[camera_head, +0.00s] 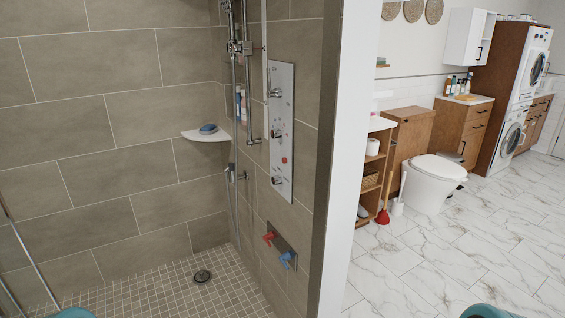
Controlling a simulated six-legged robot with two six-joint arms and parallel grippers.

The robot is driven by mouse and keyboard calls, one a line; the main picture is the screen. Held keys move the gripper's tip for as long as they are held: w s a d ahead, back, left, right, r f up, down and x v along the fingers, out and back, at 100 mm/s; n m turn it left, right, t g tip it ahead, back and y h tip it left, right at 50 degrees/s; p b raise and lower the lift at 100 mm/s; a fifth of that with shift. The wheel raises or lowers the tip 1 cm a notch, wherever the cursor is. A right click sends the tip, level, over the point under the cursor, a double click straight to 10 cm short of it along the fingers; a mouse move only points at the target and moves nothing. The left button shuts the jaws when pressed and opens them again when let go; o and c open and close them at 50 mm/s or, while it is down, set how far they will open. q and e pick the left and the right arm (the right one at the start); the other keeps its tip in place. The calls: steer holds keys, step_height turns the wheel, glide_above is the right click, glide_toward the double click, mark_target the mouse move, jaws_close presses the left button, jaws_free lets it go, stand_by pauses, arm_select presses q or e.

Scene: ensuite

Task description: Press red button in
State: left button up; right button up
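A small red button (284,160) shows on the tall silver shower panel (280,112), below its middle. The panel is on the right-hand tiled wall of the shower and also carries metal knobs and several other small marks or buttons. The red button is small in the picture, so I cannot tell whether it is pressed in. Only rounded teal parts, which look like mine, show at the bottom left and bottom right edges. Neither gripper's fingers are in view, and nothing of mine is near the panel.
Below the panel, a wall plate carries a red lever (268,238) and a blue lever (286,259). A corner shelf (206,134) and a vertical shower rail (233,110) are nearby. A white partition edge (340,150) separates the shower from the toilet (433,184). The shower floor is clear around its drain (202,276).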

jaws_close()
stand_by(1.5)
